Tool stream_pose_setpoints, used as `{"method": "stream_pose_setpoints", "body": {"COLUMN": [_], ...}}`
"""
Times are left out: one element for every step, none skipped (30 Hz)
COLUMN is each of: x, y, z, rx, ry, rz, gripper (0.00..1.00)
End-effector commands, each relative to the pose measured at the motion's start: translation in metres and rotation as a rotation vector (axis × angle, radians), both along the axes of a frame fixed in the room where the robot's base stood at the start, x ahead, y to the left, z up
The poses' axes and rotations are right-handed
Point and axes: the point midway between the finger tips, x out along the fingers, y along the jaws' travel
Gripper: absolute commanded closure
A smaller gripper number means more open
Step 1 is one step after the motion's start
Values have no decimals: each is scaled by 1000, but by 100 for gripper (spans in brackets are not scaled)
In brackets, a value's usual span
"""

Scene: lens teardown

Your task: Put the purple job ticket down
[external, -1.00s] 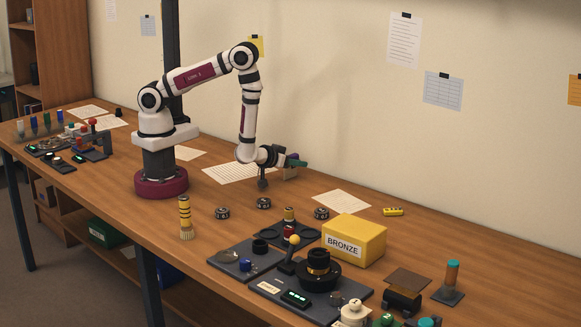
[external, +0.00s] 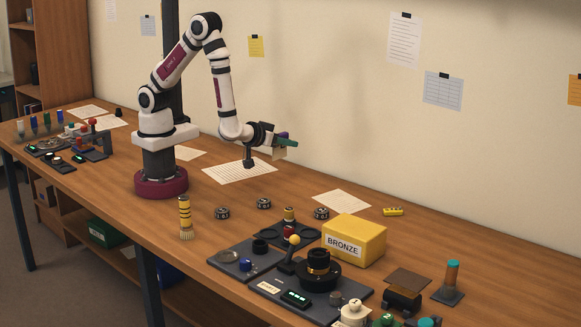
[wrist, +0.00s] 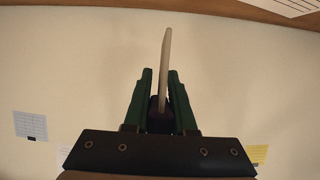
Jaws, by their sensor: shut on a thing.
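My gripper (external: 288,143) is raised above the table to the right of my base, its green fingers pointing right toward the wall. It is shut on a thin card, the job ticket (external: 279,154), whose pale part hangs below the fingers, with a small purple patch showing above them. In the wrist view the ticket (wrist: 165,55) is a thin pale strip seen nearly edge-on, standing between the green fingers (wrist: 160,80). Its purple face cannot be made out there.
Below the gripper lies a printed sheet (external: 238,171). Another sheet (external: 341,201) lies to the right, with small black discs (external: 264,203) in front. A yellow BRONZE box (external: 353,240) and dark trays (external: 262,282) fill the front right. Bare table lies around the sheets.

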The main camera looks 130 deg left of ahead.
Motion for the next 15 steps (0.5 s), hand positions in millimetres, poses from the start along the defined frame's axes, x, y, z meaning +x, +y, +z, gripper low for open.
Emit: {"method": "stream_pose_setpoints", "body": {"x": [3, 7, 14, 21, 30, 44, 56, 67, 82, 94, 105, 118, 127, 134, 142], "y": [-4, -6, -8, -9, -9, -9, -9, -9, -10, -11, -12, -13, -15, -16, -17], "z": [3, 4, 5, 6, 7, 7, 7, 7, 7, 8, 8, 8, 8, 8, 8], "rx": [1, 2, 4, 7, 11, 15, 18, 21, 21, 21, 19, 16, 12, 9, 4], "ry": [-2, -1, -4, -4, -5, -6, -7, -7, -7, -8, -6, -6, -7, -5, -5], "rz": [0, -1, 2, 4, 7, 12, 16, 21, 27, 30, 34, 39, 43, 45, 48], "gripper": [100, 100, 100, 100, 100, 100, 100, 100, 100, 100, 100, 100, 100, 100, 100]}}
